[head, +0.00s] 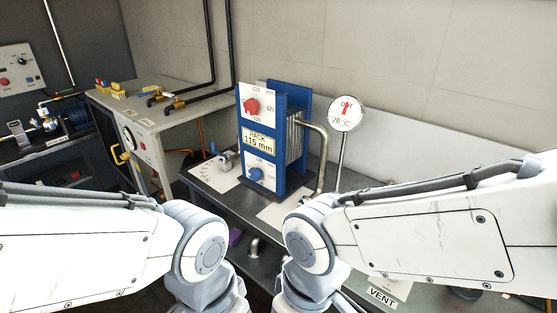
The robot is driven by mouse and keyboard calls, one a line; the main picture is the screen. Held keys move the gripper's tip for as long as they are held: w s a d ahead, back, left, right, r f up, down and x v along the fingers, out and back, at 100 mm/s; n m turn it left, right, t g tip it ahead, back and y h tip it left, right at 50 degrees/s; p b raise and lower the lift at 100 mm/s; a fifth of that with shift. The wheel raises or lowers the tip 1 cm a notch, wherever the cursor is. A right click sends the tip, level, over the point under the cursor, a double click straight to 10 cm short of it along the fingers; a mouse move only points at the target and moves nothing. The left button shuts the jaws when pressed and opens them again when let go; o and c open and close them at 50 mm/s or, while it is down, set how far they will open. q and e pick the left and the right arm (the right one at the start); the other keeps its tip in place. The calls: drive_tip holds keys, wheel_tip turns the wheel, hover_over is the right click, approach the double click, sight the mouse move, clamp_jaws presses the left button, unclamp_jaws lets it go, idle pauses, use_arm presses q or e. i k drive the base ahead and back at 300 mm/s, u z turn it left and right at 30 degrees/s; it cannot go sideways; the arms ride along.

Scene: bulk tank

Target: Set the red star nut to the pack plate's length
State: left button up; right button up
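The red star nut (251,105) sits on the upper front of the blue plate pack (278,178) on the bench. White scale cards with numbers surround it; 110, 120 and 125 seem to show, but they are small and its exact setting cannot be told. The pack plate (258,142) below reads "PACK 115 mm". A blue star nut (255,174) sits under that plate on a similar scale. My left arm comes in from the left and my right arm from the right. Both end below the picture's lower edge, so neither gripper shows.
A dial marked "OUT" (346,113) stands right of the pack beside a bent steel pipe (317,150). A grey cabinet (150,115) with yellow-handled valves stands left. A small valve (225,160) sits on the bench left of the pack. A "VENT" label (382,297) lies at the lower right.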

sight(252, 107)
drive_tip(key=u, duration=0.05)
drive_tip(key=k, duration=0.5)
drive_tip(key=z, duration=1)
drive_tip(key=i, duration=0.85)
drive_tip(key=u, duration=2.3)
